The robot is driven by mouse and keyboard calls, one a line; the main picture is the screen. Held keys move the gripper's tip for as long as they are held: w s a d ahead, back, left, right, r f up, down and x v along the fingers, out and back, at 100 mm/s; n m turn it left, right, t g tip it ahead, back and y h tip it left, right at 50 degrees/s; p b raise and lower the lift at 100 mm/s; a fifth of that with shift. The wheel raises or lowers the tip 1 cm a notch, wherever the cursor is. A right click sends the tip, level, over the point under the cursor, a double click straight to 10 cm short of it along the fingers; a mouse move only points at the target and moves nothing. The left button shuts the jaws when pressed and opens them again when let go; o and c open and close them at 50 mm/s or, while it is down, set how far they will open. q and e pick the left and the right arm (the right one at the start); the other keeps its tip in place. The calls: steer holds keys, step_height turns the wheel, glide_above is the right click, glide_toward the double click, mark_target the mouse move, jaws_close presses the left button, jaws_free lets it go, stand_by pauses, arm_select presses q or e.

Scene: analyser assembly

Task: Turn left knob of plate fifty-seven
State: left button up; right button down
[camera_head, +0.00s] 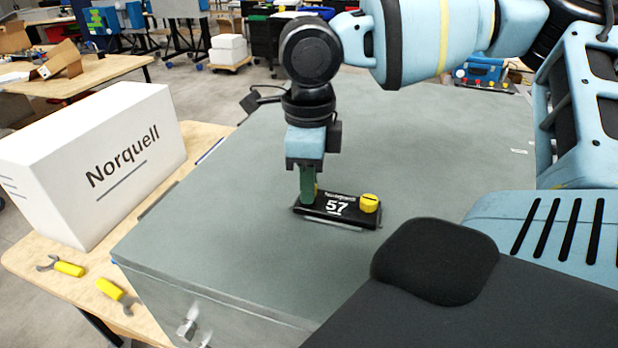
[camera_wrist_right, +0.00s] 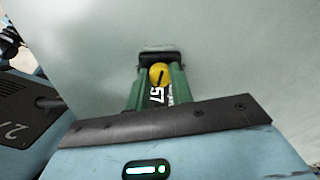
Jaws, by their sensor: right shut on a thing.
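Plate fifty-seven (camera_head: 337,209) is a small black plate with a white "57", lying on the grey-green top of a large case. Its right yellow knob (camera_head: 369,203) is clear, with a dark slot across its top. Its left knob (camera_head: 317,190) is mostly hidden behind the green fingers of my right gripper (camera_head: 308,188), with only a yellow sliver showing. My right gripper points down and is shut on this knob. In the right wrist view a slotted yellow knob (camera_wrist_right: 159,75) shows between the two green fingers, with the "57" below it. My left gripper is not in view.
The case top (camera_head: 250,180) is wide and mostly bare around the plate. A white "Norquell" box (camera_head: 95,165) stands on the wooden table at the left. Two yellow-handled tools (camera_head: 68,268) lie near it. My own dark and blue body parts fill the lower right.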

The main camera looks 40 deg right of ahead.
steer(key=shift+s+f, duration=0.15)
steer(key=shift+f, duration=0.1)
steer(key=c, duration=1.2)
jaws_free()
steer(key=shift+r, duration=0.15)
steer(key=shift+r, duration=3.9)
